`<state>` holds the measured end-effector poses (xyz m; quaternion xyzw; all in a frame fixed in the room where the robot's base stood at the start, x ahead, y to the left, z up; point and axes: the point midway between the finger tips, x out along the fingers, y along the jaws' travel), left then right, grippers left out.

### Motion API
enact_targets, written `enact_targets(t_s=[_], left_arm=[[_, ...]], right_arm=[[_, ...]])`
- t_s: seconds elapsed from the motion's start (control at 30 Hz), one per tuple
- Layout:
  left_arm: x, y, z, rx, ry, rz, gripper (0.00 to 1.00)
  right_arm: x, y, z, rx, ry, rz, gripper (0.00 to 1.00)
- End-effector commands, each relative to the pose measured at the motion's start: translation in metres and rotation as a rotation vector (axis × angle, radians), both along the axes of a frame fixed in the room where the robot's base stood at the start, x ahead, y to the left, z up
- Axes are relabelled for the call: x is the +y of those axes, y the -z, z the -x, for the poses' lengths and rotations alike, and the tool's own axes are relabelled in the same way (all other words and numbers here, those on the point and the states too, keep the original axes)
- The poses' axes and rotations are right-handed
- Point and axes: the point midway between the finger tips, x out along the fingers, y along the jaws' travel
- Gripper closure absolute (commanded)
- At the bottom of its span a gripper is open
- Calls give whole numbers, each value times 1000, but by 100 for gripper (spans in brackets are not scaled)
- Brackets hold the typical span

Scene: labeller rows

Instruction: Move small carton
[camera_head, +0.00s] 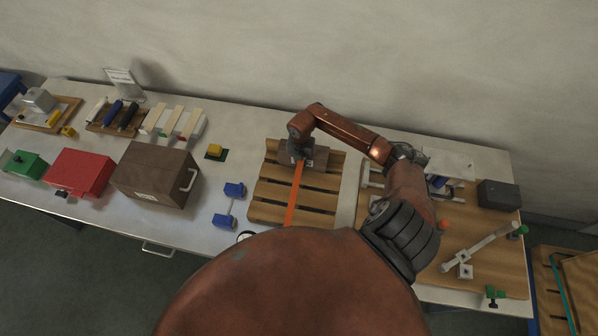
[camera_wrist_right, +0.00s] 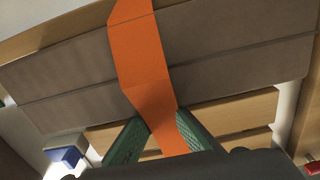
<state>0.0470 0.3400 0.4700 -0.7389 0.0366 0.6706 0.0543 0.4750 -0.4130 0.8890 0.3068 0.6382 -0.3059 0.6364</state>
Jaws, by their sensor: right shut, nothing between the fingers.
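A grey-brown carton (camera_head: 319,157) sits at the back of a slatted wooden pallet (camera_head: 270,210), partly hidden by my right gripper (camera_head: 300,158). An orange strap (camera_head: 294,197) runs from the carton toward the front across the slats. In the right wrist view the carton (camera_wrist_right: 70,72) fills the upper part, and the strap (camera_wrist_right: 143,55) lies across it and down toward the green fingers of my right gripper (camera_wrist_right: 162,122). The right gripper is shut with nothing held; whether it touches the strap or carton I cannot tell. My left gripper is not in view.
Left of the pallet are a blue-ended part (camera_head: 228,204), a yellow block (camera_head: 215,149), a dark brown box (camera_head: 155,174) and a red box (camera_head: 80,172). Right of it, a wooden board (camera_head: 480,225) holds fixtures and a dark box (camera_head: 499,195). A wall stands behind.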

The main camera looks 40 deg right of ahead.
Motion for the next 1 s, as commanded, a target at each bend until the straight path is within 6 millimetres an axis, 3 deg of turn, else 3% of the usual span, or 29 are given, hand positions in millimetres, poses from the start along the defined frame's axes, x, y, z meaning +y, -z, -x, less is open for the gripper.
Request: enact_targets(t_s=[0.37,0.6,0.77,1.0], left_arm=[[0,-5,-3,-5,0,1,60],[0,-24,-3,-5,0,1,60],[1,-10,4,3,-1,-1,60],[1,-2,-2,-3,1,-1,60]], right_arm=[[3,-2,2,-1,-1,2,100],[32,-8,19,-4,0,2,100],[30,-43,16,-5,-3,5,100],[33,-85,14,-4,-7,3,100]])
